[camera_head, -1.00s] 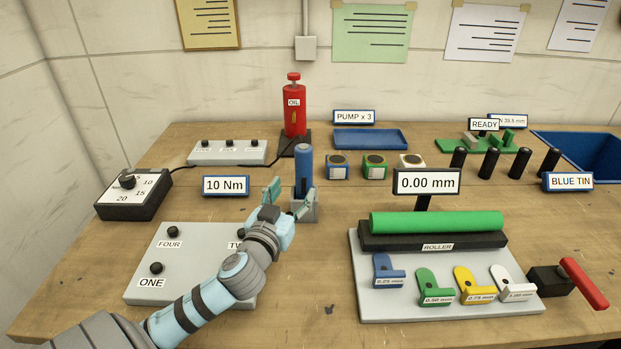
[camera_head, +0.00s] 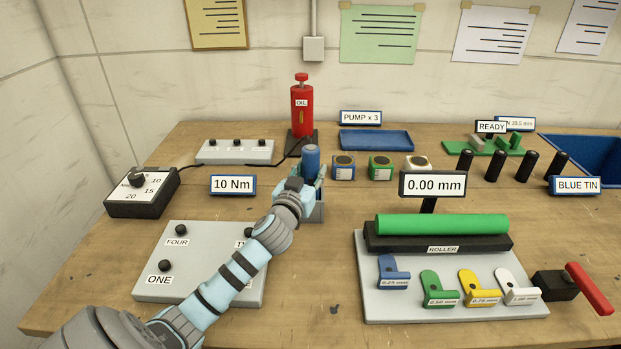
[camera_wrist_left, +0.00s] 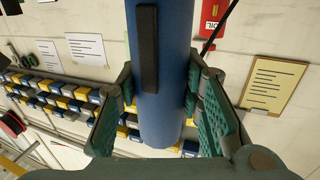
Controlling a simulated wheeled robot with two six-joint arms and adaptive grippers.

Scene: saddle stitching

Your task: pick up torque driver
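The torque driver is a blue upright cylinder (camera_head: 311,160) standing in a small grey holder (camera_head: 316,212) left of the table's middle. In the left wrist view the driver (camera_wrist_left: 163,110) runs down the middle, with a dark strip on its side. My left gripper (camera_head: 306,182) is around the driver, one finger on each side, above the holder. Its green-padded fingers (camera_wrist_left: 161,112) look open, with small gaps beside the driver. The driver's lower part is hidden by the gripper and holder. My right gripper is not in view.
A "10 Nm" sign (camera_head: 233,185) and a dial box (camera_head: 142,193) stand to the left. A red oil pump (camera_head: 302,108) is behind the driver. Small tins (camera_head: 343,168) and the roller station (camera_head: 440,245) are to the right. A grey button panel (camera_head: 205,265) lies under my left arm.

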